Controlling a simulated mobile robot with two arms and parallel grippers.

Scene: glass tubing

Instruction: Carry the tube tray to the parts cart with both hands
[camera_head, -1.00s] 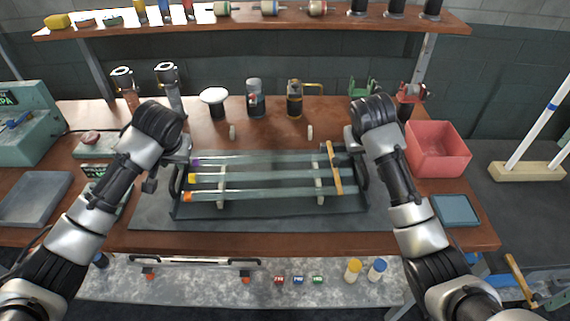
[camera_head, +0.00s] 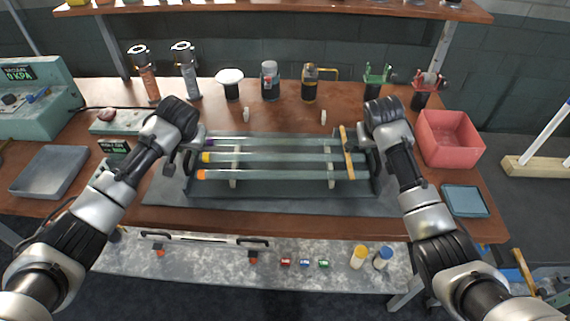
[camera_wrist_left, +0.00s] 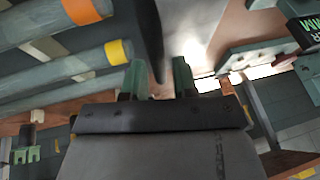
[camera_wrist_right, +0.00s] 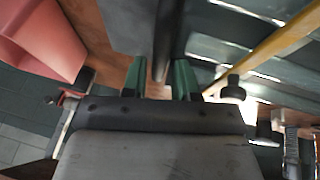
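The tube tray (camera_head: 275,190) is dark and lies on a grey mat on the brown bench. It holds glass tubes (camera_head: 270,158) with purple, yellow and orange end bands, lying across pale supports. My left gripper (camera_head: 184,152) is at the tray's left end. In the left wrist view a dark bar, seemingly the tray handle (camera_wrist_left: 150,35), runs between its parted fingers (camera_wrist_left: 160,80). My right gripper (camera_head: 365,149) is at the right end, with a similar dark bar (camera_wrist_right: 167,35) between its parted fingers (camera_wrist_right: 163,80). Gaps show beside both bars. I cannot identify the parts cart.
A wooden stick (camera_head: 347,155) lies across the tray's right part. A pink bin (camera_head: 448,142) and blue-grey tray (camera_head: 465,201) stand right. A grey tray (camera_head: 48,172) is left. Bottles and tools stand behind. A speckled surface (camera_head: 215,268) lies below the bench's front edge.

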